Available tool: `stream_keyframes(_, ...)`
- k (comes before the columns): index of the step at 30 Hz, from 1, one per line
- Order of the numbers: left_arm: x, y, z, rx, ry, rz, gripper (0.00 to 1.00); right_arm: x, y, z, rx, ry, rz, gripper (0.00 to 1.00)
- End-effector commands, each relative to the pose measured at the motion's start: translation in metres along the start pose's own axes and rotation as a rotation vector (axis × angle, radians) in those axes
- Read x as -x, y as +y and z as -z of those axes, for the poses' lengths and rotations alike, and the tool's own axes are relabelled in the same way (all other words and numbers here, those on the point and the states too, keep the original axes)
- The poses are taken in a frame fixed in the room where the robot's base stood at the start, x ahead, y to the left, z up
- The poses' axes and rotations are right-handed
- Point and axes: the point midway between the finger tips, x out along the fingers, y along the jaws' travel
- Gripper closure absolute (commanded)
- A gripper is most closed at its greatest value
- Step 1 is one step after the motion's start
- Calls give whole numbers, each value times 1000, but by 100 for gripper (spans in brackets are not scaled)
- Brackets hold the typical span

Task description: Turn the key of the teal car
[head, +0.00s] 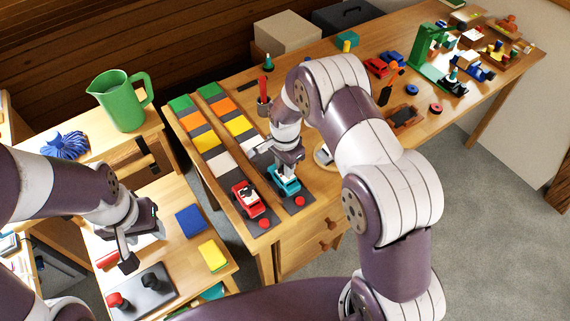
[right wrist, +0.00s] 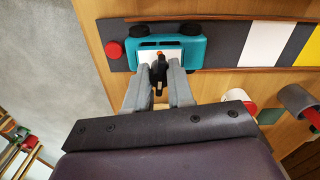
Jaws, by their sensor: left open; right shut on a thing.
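The teal car (head: 284,182) stands on the right-hand dark strip of the track board, at its near end. In the right wrist view the teal car (right wrist: 188,46) is at the top centre. My right gripper (head: 287,172) is over it, and in the right wrist view its fingers (right wrist: 160,78) are shut on a small dark key (right wrist: 159,72) at the car's side. The key's far end is hidden by the fingers and car. My left gripper (head: 128,250) is open and empty above the low table at the left.
A red car (head: 247,200) stands on the parallel strip just left of the teal car. Red buttons (head: 299,201) mark the near strip ends. A green jug (head: 122,100), blue block (head: 190,221) and yellow block (head: 212,255) are to the left.

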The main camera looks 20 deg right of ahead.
Motion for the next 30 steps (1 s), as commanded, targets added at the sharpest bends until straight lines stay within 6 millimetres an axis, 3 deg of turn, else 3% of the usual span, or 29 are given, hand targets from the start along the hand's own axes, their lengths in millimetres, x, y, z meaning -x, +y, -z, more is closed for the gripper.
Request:
stream_keyframes(20, 1, 0, 0, 0, 0, 0, 52, 2, -1, 1, -64, 3, 5, 100)
stream_keyframes(21, 1, 0, 0, 0, 0, 0, 52, 2, -2, 1, -64, 3, 5, 74)
stream_keyframes(23, 1, 0, 0, 0, 0, 0, 52, 2, -1, 1, -64, 2, 5, 55)
stream_keyframes(30, 1, 0, 0, 0, 0, 0, 52, 1, -1, 0, -64, 1, 2, 52)
